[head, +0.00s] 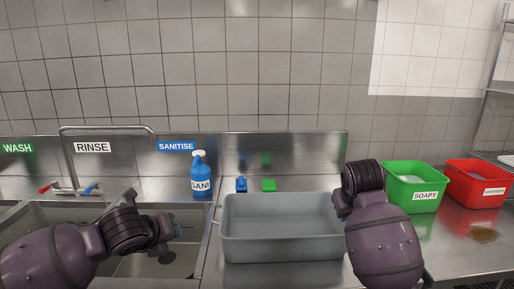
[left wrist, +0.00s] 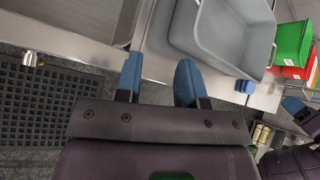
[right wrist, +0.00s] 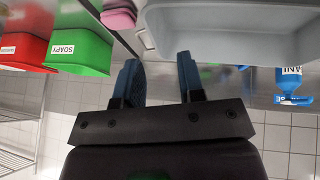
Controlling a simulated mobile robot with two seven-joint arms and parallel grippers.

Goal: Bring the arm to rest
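My left gripper (left wrist: 158,80) is open and empty, its two blue fingers apart. The tub also shows ahead of the fingers in the left wrist view (left wrist: 235,40) and the right wrist view (right wrist: 225,35).
A steel sink (head: 30,215) with a tap (head: 105,130) lies left. A blue sanitiser bottle (head: 200,178), a blue item (head: 241,184) and a green item (head: 268,185) stand behind the tub. A green soapy bin (head: 412,190) and red bin (head: 478,188) stand right. A pink stack (right wrist: 118,15) is near the tub.

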